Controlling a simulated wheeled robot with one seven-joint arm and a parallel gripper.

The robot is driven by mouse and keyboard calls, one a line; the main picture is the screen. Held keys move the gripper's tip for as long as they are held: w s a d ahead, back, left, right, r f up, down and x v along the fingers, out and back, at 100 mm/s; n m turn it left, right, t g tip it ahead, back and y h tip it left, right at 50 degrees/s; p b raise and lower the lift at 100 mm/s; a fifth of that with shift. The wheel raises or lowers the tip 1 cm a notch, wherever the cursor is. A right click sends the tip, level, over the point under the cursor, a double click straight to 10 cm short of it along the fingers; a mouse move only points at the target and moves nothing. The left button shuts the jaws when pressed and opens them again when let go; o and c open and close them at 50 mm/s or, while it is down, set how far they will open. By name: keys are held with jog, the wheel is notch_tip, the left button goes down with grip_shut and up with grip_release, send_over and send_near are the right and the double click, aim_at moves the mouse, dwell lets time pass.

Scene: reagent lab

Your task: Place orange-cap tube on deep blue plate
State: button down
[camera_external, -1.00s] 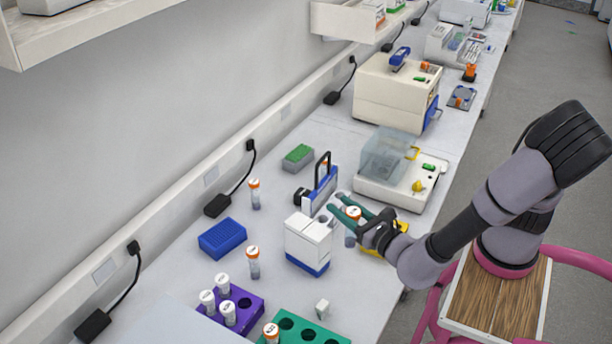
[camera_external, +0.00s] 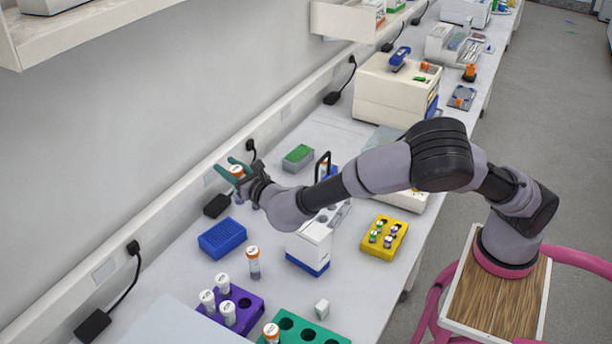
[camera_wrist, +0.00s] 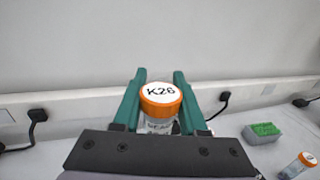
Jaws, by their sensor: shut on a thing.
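My gripper (camera_external: 228,166) has teal fingers shut on an orange-cap tube (camera_external: 237,171), held upright in the air above the back of the bench, near the wall. In the wrist view the tube's white-topped orange cap (camera_wrist: 160,93), marked K26, sits between the two fingers (camera_wrist: 160,74). The deep blue plate (camera_external: 222,238) lies on the bench, nearer the camera than my gripper, with its top clear. Another orange-cap tube (camera_external: 253,262) stands on the bench to the right of the plate. The wrist view shows a loose orange-cap tube (camera_wrist: 303,163) at lower right.
A purple rack (camera_external: 246,310) with white-capped tubes and a green rack (camera_external: 305,330) stand in front. A white-and-blue device (camera_external: 308,245) and yellow rack (camera_external: 385,238) are to the right. A green-topped plate (camera_external: 298,156) lies behind. A black adapter (camera_external: 217,205) is near the wall.

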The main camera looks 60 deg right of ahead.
jog(key=d+x, duration=0.1)
jog(key=x, duration=0.5)
notch_tip(320, 180, down, 15)
jog(key=shift+s+a, duration=0.25)
jog(key=shift+s, duration=0.05)
jog(key=shift+f, duration=0.2)
jog(key=shift+c, duration=2.2)
grip_release()
jog(key=v, duration=1.2)
jog(key=shift+d+r, duration=0.2)
jog(key=shift+r, duration=0.05)
